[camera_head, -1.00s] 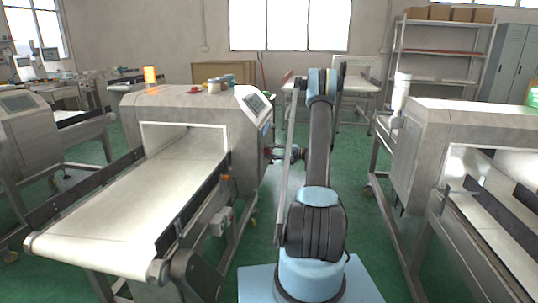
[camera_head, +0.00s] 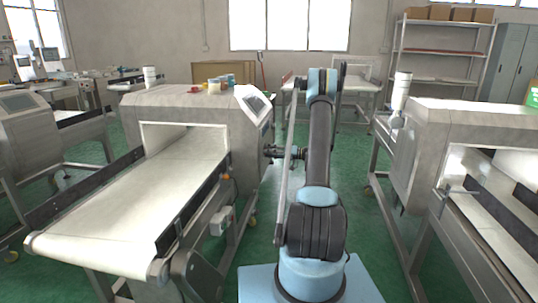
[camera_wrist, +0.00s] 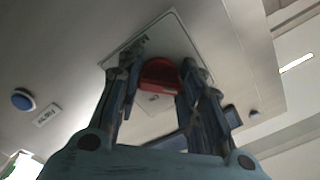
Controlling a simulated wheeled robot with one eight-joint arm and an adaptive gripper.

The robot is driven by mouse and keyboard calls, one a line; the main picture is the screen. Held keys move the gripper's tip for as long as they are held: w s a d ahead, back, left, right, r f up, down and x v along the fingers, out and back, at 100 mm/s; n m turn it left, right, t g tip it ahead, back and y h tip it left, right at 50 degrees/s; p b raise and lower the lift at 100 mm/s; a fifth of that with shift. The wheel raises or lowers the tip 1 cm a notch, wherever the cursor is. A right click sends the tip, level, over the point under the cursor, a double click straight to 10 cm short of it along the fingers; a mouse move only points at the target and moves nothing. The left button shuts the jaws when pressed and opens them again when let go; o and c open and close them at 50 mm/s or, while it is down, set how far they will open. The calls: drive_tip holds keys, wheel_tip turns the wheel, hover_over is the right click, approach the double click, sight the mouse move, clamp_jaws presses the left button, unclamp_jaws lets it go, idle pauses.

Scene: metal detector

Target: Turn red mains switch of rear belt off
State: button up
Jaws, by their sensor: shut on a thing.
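The red mains switch (camera_wrist: 160,76) sits on a light square plate (camera_wrist: 178,38) on a grey panel in the wrist view. My gripper (camera_wrist: 160,80) has one finger on each side of the red knob and is shut on it. In the head view my gripper (camera_head: 272,152) is at the right side of the left metal detector (camera_head: 175,108), and the switch is hidden there. The exact angle of the knob is hard to read. The signal lamp (camera_head: 150,77) on the machine is white and unlit.
A blue round button (camera_wrist: 23,99) with a label is left of the switch plate. The white conveyor belt (camera_head: 140,215) runs from the left machine toward me. A second machine (camera_head: 455,120) stands at the right. Green floor lies between them.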

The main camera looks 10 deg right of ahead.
drive_tip(key=shift+w+f+n, duration=0.1)
drive_tip(key=shift+n, duration=0.3)
drive_tip(key=o, duration=1.1)
drive_tip(key=shift+d, duration=0.1)
drive_tip(key=v, duration=1.1)
drive_tip(key=shift+d, duration=0.35)
